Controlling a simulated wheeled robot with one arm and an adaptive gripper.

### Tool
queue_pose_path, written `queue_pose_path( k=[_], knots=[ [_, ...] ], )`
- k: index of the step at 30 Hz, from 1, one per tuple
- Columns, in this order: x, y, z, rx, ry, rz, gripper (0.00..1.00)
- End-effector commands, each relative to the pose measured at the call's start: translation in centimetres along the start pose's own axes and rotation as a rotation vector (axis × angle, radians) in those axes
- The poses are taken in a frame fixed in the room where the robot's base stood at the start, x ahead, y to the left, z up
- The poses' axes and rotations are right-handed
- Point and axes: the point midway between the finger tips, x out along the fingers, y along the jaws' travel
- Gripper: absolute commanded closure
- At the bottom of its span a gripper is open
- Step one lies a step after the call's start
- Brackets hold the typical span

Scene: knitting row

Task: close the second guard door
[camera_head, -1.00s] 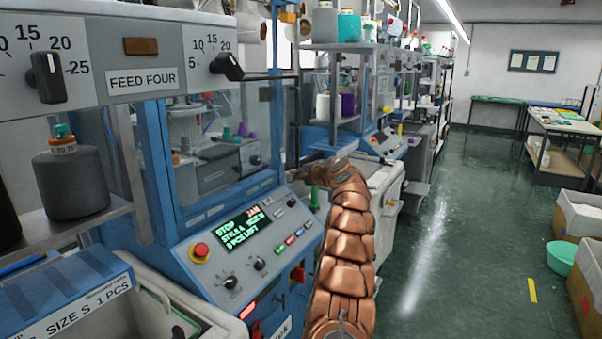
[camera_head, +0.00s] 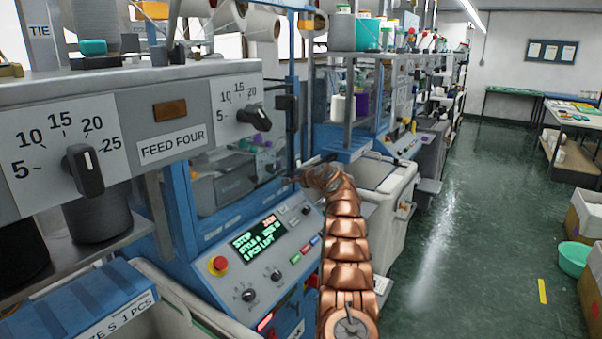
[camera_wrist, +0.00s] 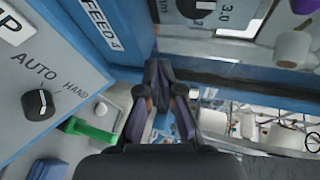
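The near knitting machine has a clear guard panel (camera_head: 232,185) in a blue frame, behind its FEED FOUR rail (camera_head: 172,146). A dark fitting (camera_head: 288,112) sits on the blue post at the panel's right side. I cannot tell whether the panel stands fully shut. My gripper (camera_head: 305,172) reaches to the panel's lower right corner, partly hidden by my copper arm. The tips are close to a blue frame edge (camera_wrist: 235,80); contact is unclear.
A control panel (camera_head: 265,250) with a lit screen and a red stop button (camera_head: 218,265) lies below the guard. A white bin (camera_head: 385,190) stands to the right of my arm. Boxes and a teal basin (camera_head: 573,259) are at right.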

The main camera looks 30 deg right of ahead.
Motion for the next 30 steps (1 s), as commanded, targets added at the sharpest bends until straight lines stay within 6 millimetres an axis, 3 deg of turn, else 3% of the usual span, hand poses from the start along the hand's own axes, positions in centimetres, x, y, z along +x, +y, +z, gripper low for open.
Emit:
queue_pose_path(
  k=[3,18,25,30],
  knots=[
    [0.6,-0.5,1.2,-0.003,-0.012,-0.005,1.0],
    [1.0,-0.3,2.0,-0.004,-0.024,-0.003,1.0],
    [0.3,0.4,1.3,-0.002,-0.021,-0.002,1.0],
    [-1.2,0.7,-0.5,0.001,-0.009,-0.005,1.0]
  ],
)
